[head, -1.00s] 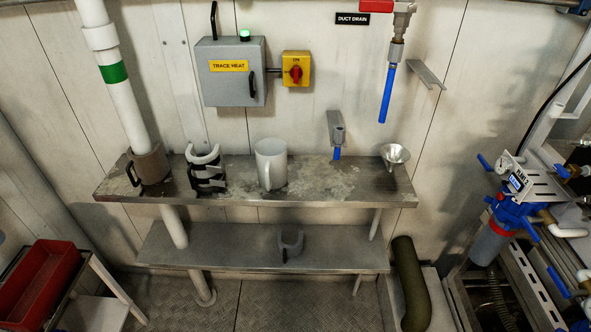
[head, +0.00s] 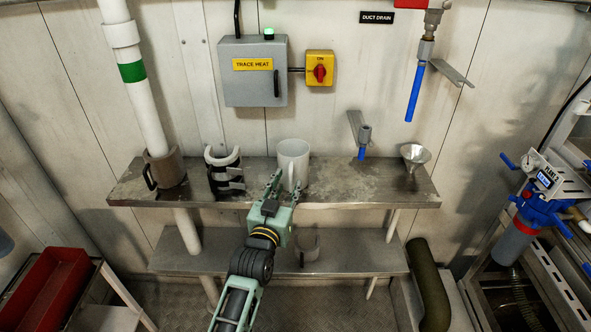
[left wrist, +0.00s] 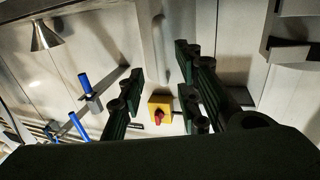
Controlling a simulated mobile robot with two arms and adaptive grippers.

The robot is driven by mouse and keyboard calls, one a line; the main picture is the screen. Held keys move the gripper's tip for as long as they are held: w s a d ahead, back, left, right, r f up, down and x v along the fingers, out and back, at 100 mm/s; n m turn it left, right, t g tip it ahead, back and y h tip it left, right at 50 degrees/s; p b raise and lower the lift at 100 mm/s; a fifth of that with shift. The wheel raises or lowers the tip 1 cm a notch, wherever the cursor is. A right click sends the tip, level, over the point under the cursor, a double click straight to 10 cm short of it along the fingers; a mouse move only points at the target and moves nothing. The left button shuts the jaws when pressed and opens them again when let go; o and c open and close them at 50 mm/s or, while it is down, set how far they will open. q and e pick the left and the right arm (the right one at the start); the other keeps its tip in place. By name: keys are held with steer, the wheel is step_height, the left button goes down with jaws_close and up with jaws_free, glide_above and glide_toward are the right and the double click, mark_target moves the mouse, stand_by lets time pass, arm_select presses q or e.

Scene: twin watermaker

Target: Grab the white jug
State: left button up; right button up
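The white jug (head: 293,152) stands upright on the upper metal shelf (head: 340,188) in the head view, its handle side facing me. My left gripper (head: 286,180) reaches up from below, in front of the jug. Its two fingers are apart, with the lower part of the jug showing behind and between them. I cannot tell whether they touch it. My right gripper is not in view.
A metal funnel (head: 415,155) is at the shelf's right end.

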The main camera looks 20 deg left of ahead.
mark_target(290, 179)
arm_select(q)
steer(key=shift+w+a+f+p, duration=0.1)
steer(key=shift+w+p, duration=0.1)
steer(key=shift+w, duration=0.9)
steer(key=shift+w+a+f+p, duration=0.1)
steer(key=shift+w+p, duration=0.1)
steer(key=shift+w, duration=0.9)
jaws_close()
